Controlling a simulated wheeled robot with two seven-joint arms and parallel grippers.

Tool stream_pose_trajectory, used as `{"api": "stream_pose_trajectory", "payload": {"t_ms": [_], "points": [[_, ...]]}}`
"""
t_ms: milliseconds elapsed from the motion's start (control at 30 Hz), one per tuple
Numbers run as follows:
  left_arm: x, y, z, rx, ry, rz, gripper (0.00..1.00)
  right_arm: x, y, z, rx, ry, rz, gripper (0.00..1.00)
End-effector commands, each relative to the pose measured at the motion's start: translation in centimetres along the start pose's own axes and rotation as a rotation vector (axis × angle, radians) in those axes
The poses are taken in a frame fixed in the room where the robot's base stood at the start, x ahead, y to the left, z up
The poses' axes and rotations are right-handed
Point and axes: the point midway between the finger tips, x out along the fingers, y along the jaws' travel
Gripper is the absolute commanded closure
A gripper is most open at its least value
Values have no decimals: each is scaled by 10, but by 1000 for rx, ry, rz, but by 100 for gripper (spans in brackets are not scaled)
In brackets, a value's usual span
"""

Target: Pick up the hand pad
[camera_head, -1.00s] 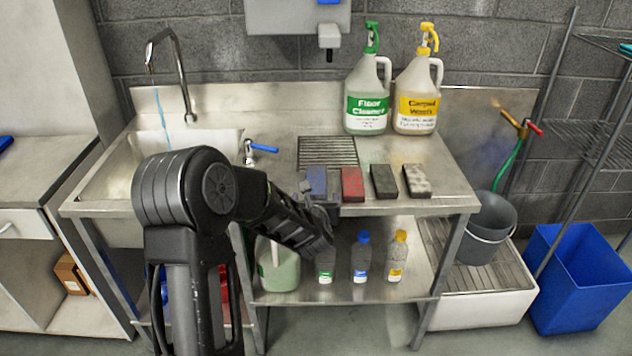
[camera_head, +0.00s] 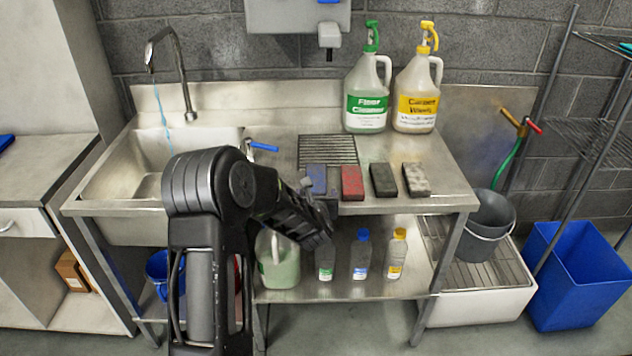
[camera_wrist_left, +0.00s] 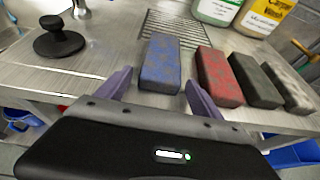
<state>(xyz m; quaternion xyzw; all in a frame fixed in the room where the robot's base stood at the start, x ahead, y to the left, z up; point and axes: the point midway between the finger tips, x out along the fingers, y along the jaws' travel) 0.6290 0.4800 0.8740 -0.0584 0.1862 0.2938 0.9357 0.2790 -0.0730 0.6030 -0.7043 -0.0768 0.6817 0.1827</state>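Four block-shaped pads lie in a row along the front of the steel counter: a blue pad (camera_head: 317,178), a red pad (camera_head: 352,183), a black pad (camera_head: 383,180) and a speckled grey pad (camera_head: 416,180). I cannot tell which is called the hand pad. My left gripper (camera_wrist_left: 158,80) is open, with its purple fingers to either side of the near end of the blue pad (camera_wrist_left: 161,60). No contact shows. In the head view, the left gripper partly covers the blue pad's near end. My right gripper is in neither view.
A sink (camera_head: 160,170) is on the left, and a black round knobbed object (camera_wrist_left: 60,38) lies left of the blue pad. Small bottles stand on the lower shelf (camera_head: 310,292).

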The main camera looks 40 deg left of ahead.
Motion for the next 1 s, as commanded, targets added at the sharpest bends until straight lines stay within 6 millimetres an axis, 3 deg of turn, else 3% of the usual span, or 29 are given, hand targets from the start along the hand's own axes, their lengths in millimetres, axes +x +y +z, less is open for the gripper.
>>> {"api": "stream_pose_trajectory", "payload": {"t_ms": [700,1000], "points": [[0,0,0,0,0,0,84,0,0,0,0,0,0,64],[-1,0,3,0,-2,0,85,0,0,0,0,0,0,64]]}}
